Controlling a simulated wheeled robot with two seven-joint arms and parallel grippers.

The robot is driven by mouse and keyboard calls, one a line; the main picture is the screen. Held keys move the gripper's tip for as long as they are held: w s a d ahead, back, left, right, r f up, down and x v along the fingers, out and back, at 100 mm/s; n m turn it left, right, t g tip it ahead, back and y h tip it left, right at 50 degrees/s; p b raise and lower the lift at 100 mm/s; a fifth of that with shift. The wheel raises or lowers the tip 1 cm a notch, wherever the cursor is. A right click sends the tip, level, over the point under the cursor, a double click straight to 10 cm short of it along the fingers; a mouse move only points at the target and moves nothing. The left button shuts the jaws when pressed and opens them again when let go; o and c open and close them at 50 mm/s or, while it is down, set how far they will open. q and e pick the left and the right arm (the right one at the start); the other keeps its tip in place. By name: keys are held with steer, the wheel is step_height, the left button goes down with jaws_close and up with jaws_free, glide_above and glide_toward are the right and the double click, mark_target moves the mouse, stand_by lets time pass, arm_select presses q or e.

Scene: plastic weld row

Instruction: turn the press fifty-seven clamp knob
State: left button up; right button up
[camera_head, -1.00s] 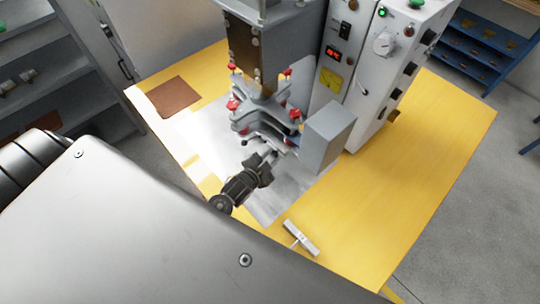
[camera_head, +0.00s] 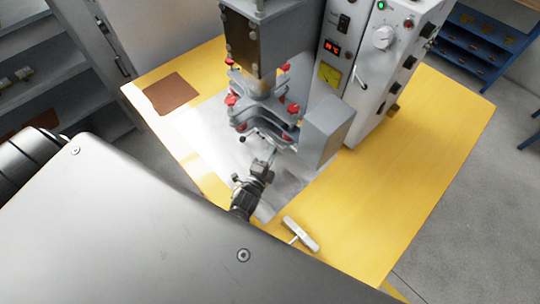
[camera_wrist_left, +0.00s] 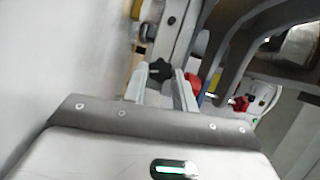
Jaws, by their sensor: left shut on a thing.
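The grey press (camera_head: 285,30) stands on the yellow table, with a clamp fixture (camera_head: 265,112) carrying several red knobs (camera_head: 231,99) under its head. My left gripper (camera_head: 270,157) is at the front of the fixture. In the left wrist view, a black lobed knob (camera_wrist_left: 160,70) sits between the fingertips of my left gripper (camera_wrist_left: 163,78), which is shut on it. A red knob (camera_wrist_left: 193,83) shows just right of the right finger, and another red knob (camera_wrist_left: 240,103) is farther right. In the head view, the black knob is too small to make out. My right gripper is not in view.
A white control box (camera_head: 385,60) with a dial stands right of the press. A pale T-shaped tool (camera_head: 301,234) lies at the table's front. A brown pad (camera_head: 171,93) lies at the left. The yellow table (camera_head: 415,150) is clear on the right.

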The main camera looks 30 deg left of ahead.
arm_select(q)
steer(key=shift+d+f+m, duration=0.1)
steer(key=shift+m, duration=0.4)
steer(key=o, duration=1)
steer(key=shift+c, duration=0.2)
steer(key=s, duration=0.3)
steer(key=s+b, duration=0.1)
steer(key=s, duration=0.2)
steer(key=s+b, duration=0.1)
steer(key=s, duration=0.2)
steer(key=shift+s+d+f, duration=0.1)
steer(key=shift+s+d, duration=0.1)
steer(key=shift+d, duration=0.05)
steer(key=shift+s, duration=0.7)
